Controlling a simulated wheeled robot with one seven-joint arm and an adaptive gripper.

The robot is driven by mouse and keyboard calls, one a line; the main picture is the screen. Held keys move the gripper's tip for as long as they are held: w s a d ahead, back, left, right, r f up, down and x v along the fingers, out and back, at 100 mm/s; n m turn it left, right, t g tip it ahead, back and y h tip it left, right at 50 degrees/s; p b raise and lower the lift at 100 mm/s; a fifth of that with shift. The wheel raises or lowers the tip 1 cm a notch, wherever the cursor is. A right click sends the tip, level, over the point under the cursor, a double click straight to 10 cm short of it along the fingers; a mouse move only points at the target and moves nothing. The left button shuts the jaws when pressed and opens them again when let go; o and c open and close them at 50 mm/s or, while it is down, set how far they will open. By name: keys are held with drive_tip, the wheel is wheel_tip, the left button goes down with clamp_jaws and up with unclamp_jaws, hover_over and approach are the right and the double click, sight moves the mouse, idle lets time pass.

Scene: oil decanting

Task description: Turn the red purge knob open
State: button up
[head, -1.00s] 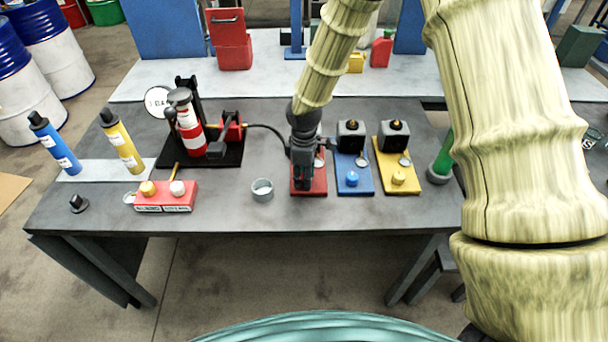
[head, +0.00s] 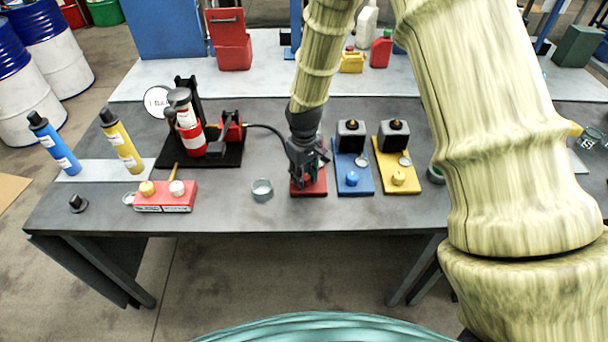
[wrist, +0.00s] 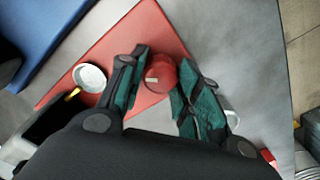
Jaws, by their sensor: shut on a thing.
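The red purge knob (wrist: 160,75) sits on the red plate (wrist: 150,28), seen from above in the wrist view. A pale mark shows on its top. My gripper (wrist: 158,84) has its green-padded fingers on either side of the knob and is shut on it. In the head view my gripper (head: 308,180) is low over the red plate (head: 318,190), and it hides the knob and most of that plate.
A blue plate (head: 355,187) with a blue knob and a yellow plate (head: 403,187) with a yellow knob stand to the right. A grey cup (head: 262,190) stands to the left. A pump with a red-and-white cylinder (head: 190,132) is farther left, its black hose reaching toward my gripper.

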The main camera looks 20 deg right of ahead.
sight(305, 176)
drive_tip(key=m, duration=0.4)
drive_tip(key=shift+w+m, duration=0.1)
drive_tip(key=shift+m, duration=0.2)
drive_tip(key=m, duration=0.4)
drive_tip(key=shift+d+m, duration=0.1)
drive_tip(key=shift+m, duration=0.3)
drive_tip(key=o, duration=1)
drive_tip(key=shift+o, duration=0.2)
wheel_tip(305, 176, up, 12)
idle(0.5)
